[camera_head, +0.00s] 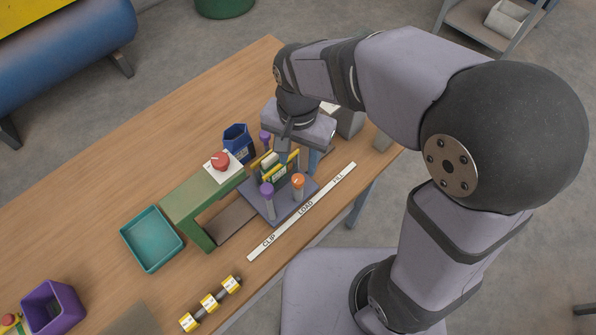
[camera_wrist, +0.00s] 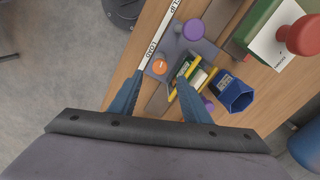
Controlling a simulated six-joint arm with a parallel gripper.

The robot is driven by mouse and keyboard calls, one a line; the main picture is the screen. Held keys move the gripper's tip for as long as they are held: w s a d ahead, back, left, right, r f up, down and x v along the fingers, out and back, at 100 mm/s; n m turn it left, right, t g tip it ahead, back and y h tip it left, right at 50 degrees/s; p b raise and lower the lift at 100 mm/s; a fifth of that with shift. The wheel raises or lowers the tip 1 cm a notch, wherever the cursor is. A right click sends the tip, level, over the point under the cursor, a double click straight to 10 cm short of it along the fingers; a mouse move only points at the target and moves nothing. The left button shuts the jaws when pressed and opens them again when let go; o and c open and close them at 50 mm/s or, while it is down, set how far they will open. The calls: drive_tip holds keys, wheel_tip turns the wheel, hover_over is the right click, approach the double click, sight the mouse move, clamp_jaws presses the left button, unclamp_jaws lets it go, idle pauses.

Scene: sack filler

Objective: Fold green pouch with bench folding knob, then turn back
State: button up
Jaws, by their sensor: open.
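A green pouch (camera_wrist: 184,69) stands in a yellow-edged holder on a grey-purple plate (camera_wrist: 174,47), with pale pieces beside it; in the head view the holder (camera_head: 281,171) is partly hidden by my gripper. A red knob (camera_head: 220,161) sits on a white labelled plate on top of a green bracket. It also shows in the wrist view (camera_wrist: 300,36); its label is too small to read. An orange-topped post (camera_head: 297,181) with a pale mark stands on the grey-purple plate. My gripper (camera_wrist: 160,78) is open and empty, above the pouch holder, fingers pointing down.
Purple-topped posts (camera_head: 267,189) flank the holder. A blue container (camera_head: 238,143) stands behind it. The green bracket (camera_head: 202,195) rises at its left, beside a teal tray (camera_head: 152,240). A white strip (camera_head: 302,211) reads CLIP, LOAD, FILL. A purple bin (camera_head: 52,306) is far left.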

sight(298, 178)
drive_tip(key=shift+f+p, duration=0.65)
drive_tip(key=shift+f, duration=2.7)
drive_tip(key=c, duration=1)
